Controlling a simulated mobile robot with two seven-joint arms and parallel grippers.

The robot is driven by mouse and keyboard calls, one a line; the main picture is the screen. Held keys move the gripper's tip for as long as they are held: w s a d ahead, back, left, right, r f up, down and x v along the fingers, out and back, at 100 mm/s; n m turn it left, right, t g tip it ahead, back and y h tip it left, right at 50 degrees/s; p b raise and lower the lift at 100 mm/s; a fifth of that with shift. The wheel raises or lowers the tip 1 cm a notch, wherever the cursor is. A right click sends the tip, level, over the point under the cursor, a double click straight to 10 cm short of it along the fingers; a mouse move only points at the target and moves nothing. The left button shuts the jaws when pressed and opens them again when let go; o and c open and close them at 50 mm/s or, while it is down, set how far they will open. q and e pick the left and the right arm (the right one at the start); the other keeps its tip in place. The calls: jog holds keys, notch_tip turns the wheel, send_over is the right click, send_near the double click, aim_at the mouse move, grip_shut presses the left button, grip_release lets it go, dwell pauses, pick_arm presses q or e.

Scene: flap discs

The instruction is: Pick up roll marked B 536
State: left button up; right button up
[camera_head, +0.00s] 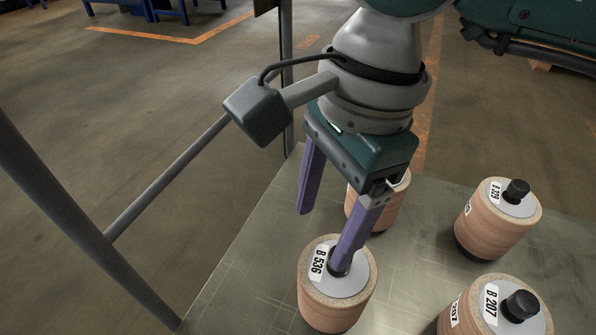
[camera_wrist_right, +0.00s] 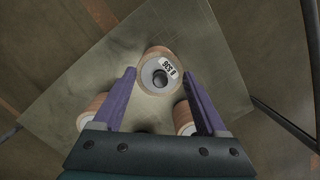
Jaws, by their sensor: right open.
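The roll marked B 536 (camera_head: 334,297) stands upright on the metal table near its left edge in the head view. It is a tan cylinder with a pale disc, a dark knob and a white label on top. My right gripper (camera_head: 328,240) is open above it, and one purple finger hides part of the roll's top. In the right wrist view the roll (camera_wrist_right: 160,73) lies ahead of and between the two spread fingers (camera_wrist_right: 162,76), with nothing held. My left gripper is not in view.
Roll B 207 (camera_head: 478,317) and roll B 329 (camera_head: 484,228) stand to the right on the metal table (camera_head: 412,262). Another roll (camera_head: 386,213) stands behind the right gripper, partly hidden. A grey post (camera_head: 70,215) and rail are at the left.

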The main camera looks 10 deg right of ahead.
jog(key=shift+h, duration=0.9)
jog(key=d+f, duration=0.1)
jog(key=w+d+f+b, duration=0.1)
jog(key=d, duration=0.1)
jog(key=shift+w+d+f, duration=0.1)
jog(key=shift+d+f, duration=0.05)
jog(key=shift+f, duration=0.25)
jog(key=shift+d+f+b, duration=0.15)
jog(key=shift+f+b, duration=0.15)
jog(key=b, duration=0.2)
send_over(334, 283)
jog(key=w+d, duration=0.1)
jog(key=f, duration=0.4)
jog(key=shift+w+d+f, duration=0.1)
jog(key=shift+w, duration=0.1)
jog(key=f+b, duration=0.2)
jog(key=f, duration=0.1)
jog(key=f+b, duration=0.2)
jog(key=shift+w, duration=0.4)
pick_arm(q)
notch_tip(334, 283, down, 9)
pick_arm(e)
jog(key=shift+r, duration=0.15)
grip_shut()
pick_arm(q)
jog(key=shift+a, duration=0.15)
